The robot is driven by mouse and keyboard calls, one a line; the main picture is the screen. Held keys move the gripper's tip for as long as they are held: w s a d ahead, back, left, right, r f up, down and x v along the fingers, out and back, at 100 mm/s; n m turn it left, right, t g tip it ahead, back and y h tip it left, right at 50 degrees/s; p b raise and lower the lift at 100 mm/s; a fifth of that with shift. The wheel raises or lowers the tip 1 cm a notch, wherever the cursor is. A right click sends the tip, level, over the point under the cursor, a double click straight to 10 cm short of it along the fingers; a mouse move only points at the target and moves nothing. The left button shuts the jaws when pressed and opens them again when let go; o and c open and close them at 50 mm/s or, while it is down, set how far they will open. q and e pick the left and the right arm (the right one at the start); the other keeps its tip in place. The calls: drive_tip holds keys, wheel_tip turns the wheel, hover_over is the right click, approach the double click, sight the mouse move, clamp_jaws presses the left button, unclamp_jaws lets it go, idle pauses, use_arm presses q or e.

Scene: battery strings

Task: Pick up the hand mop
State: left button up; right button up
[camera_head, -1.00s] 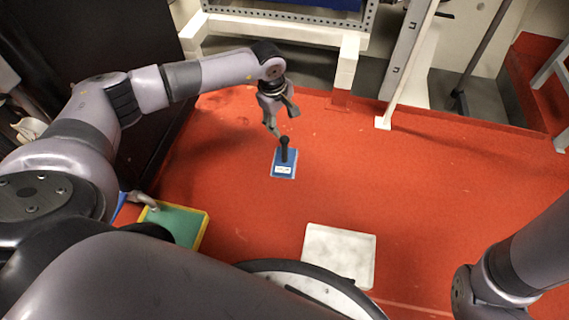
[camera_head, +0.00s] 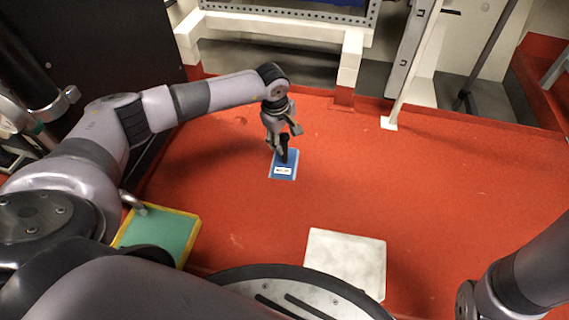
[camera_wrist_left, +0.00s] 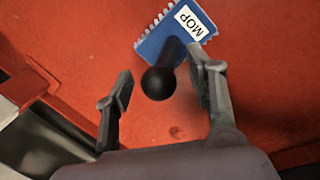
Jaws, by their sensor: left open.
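The hand mop (camera_head: 284,170) has a flat blue base with a white label and an upright black handle. It lies on the red floor in the middle of the head view. In the left wrist view the label on the mop (camera_wrist_left: 192,22) reads MOP, and the round black handle end shows between the two fingers. My left gripper (camera_head: 284,150) is open, with its fingers down at the handle. In the left wrist view the left gripper (camera_wrist_left: 163,92) has the handle nearer its right finger, with a gap to the left finger. My right gripper is out of view.
A green pad with a yellow rim (camera_head: 160,234) lies at the lower left, and a white square plate (camera_head: 345,262) at the lower middle. A white frame (camera_head: 350,60) and a slanted post (camera_head: 400,95) stand behind. The red floor right of the mop is clear.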

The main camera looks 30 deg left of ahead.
use_arm(q)
drive_tip(key=shift+r, duration=0.1)
drive_tip(key=shift+c, duration=0.6)
clamp_jaws()
